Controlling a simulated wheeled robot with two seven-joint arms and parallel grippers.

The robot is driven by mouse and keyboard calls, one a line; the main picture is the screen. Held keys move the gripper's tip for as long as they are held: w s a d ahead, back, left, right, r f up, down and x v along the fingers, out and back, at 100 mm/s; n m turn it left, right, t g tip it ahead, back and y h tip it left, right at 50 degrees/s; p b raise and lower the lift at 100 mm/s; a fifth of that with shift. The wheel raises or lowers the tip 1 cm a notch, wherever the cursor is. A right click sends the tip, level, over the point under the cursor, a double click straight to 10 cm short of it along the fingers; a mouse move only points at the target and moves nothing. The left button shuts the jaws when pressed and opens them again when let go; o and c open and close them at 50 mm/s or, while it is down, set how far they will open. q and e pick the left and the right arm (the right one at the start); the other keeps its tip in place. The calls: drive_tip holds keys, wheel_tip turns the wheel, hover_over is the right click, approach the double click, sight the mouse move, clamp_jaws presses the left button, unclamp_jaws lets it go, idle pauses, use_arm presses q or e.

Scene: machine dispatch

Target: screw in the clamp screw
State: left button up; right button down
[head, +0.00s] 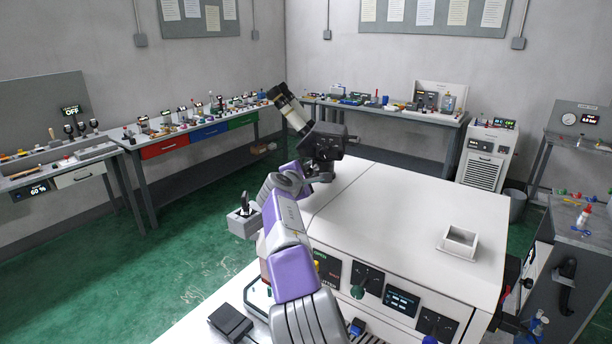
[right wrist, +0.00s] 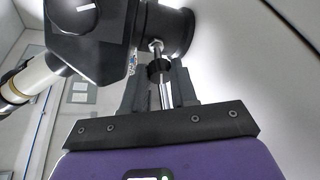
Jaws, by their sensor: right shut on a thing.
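The clamp screw (right wrist: 160,68), with a dark knob and bright metal shaft, is between the fingers of my right gripper (right wrist: 162,85), which is shut on it. The screw's metal tip meets or nearly meets the side of the microscope's dark round collar (right wrist: 172,32); how deep it sits cannot be told. In the head view, the microscope (head: 322,143) stands on the white machine top, its tube leaning up to the left. My right gripper (head: 320,173) is low at its near side there, and the screw is hidden. My left gripper is not in view.
The white machine top (head: 400,215) is mostly clear to the right, with a small open square holder (head: 460,243) on it. A grey block with a black upright part (head: 243,222) is left of my arm. Knobs and displays line the machine's front.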

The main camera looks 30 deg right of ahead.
drive_tip(key=c, duration=0.9)
unclamp_jaws()
drive_tip(key=shift+s, duration=0.1)
drive_tip(key=shift+s+a+r+b, duration=0.1)
drive_tip(key=shift+s+a+b, duration=0.25)
drive_tip(key=shift+a, duration=0.1)
drive_tip(key=b+v, duration=0.2)
drive_tip(key=v, duration=0.3)
drive_tip(key=shift+s+a+r, duration=0.3)
drive_tip(key=shift+s+a, duration=0.15)
